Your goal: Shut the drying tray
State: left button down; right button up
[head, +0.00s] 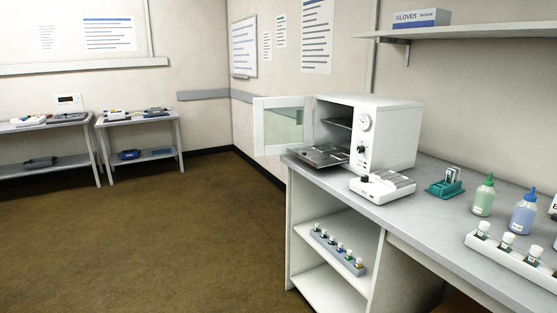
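A white drying oven (398,133) stands at the far left end of the workbench. Its glass-windowed door (271,144) is swung wide open to the left. A dark metal tray (322,156) sticks out of the oven's lower opening toward the front left. A second dark shelf shows higher up inside, and it looks pushed in. A round dial and knobs are on the oven's front right panel. Neither of my grippers is in view.
A white device (382,187) sits on the bench just in front of the oven. Green rack (445,187), green bottle (484,196), blue bottle (524,214) and white vial rack (515,262) lie further right. A vial rack (339,252) is on the shelf below. The floor (150,240) at left is clear.

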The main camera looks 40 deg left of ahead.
aim_at(323, 155)
jog(key=u, duration=1.6)
jog(key=i, duration=1.4)
jog(key=z, duration=0.5)
jog(key=i, duration=1)
jog(key=z, duration=0.9)
